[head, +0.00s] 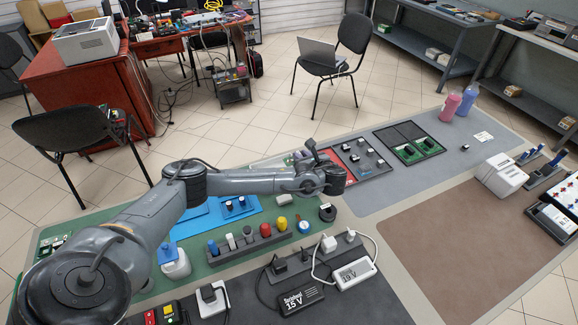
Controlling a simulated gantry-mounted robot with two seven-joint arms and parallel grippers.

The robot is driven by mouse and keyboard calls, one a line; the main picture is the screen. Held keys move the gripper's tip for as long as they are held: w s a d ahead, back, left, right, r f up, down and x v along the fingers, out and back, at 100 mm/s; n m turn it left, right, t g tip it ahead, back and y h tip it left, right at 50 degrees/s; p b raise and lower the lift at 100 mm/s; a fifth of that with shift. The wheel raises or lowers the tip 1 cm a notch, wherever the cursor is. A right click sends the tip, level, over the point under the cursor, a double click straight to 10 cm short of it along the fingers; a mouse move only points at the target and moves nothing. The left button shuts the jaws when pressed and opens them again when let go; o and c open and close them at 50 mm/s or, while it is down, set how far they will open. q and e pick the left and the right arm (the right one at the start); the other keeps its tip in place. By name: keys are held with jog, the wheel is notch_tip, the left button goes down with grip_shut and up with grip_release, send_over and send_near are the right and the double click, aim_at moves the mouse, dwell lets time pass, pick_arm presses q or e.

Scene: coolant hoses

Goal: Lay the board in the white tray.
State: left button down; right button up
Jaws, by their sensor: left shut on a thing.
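My left gripper (327,180) is at the end of my grey arm, over the far right part of the green mat. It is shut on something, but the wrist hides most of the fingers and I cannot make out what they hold. A green circuit board (417,149) with black parts lies in a dark frame beyond the gripper, apart from it. A red board (352,164) lies nearer, partly behind the wrist. My right gripper is not in view.
A grey rack (232,255) of coloured plugs stands below my arm, near a 15 V adapter (295,299) and a white 19 V adapter (355,273). Pink (450,107) and blue (467,99) bottles stand at the back. The brown mat (460,240) is clear.

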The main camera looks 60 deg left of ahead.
pick_arm(q)
jog(key=a+f, duration=0.1)
jog(key=a, duration=0.1)
jog(key=a+f+b, duration=0.1)
jog(key=a+f, duration=0.1)
jog(key=a, duration=0.1)
jog(key=a+f, duration=0.2)
jog(key=a, duration=0.1)
jog(key=shift+s, duration=0.25)
jog(key=shift+f+b, duration=0.9)
jog(key=shift+f, duration=1.05)
jog(key=c, duration=1.3)
grip_release()
jog(key=shift+f, duration=0.1)
